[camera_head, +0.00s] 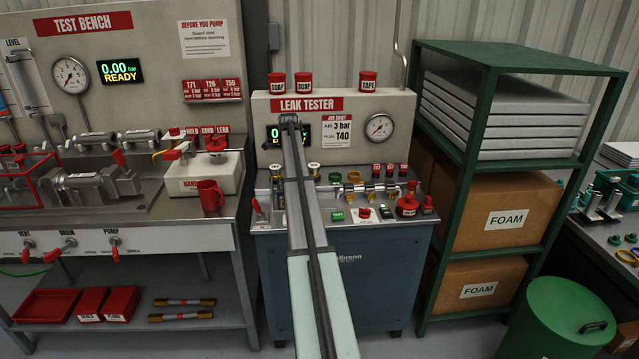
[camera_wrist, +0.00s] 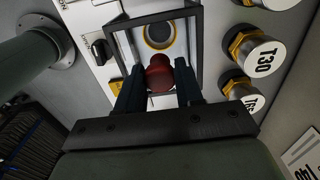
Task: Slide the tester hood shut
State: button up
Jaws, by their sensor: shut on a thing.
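In the wrist view, my gripper (camera_wrist: 160,80) is shut on a red knob (camera_wrist: 158,68), with one dark finger on each side. The knob is next to a dark rectangular frame (camera_wrist: 198,40), which looks like the tester hood. A round port with a yellow ring (camera_wrist: 160,32) shows inside the frame. The frame's lower part is hidden by my fingers, so I cannot tell how far along its travel the hood is. In the head view, my arm reaches to the leak tester (camera_head: 375,104); my fingertips and the hood are hidden there.
Capped couplings with yellow rings (camera_wrist: 259,54) stand close right of the frame in the wrist view. A black switch (camera_wrist: 102,48) is at its left. In the head view, the test bench (camera_head: 150,238) stands left and a green shelf (camera_head: 490,58) right of the tester.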

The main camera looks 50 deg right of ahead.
jog(key=shift+w, duration=0.1)
jog(key=shift+w+a, duration=0.6)
jog(key=o, duration=0.8)
jog(key=shift+o, duration=0.2)
notch_tip(320, 180, up, 8)
jog(key=shift+f, duration=0.25)
dwell(0.6)
dwell(0.3)
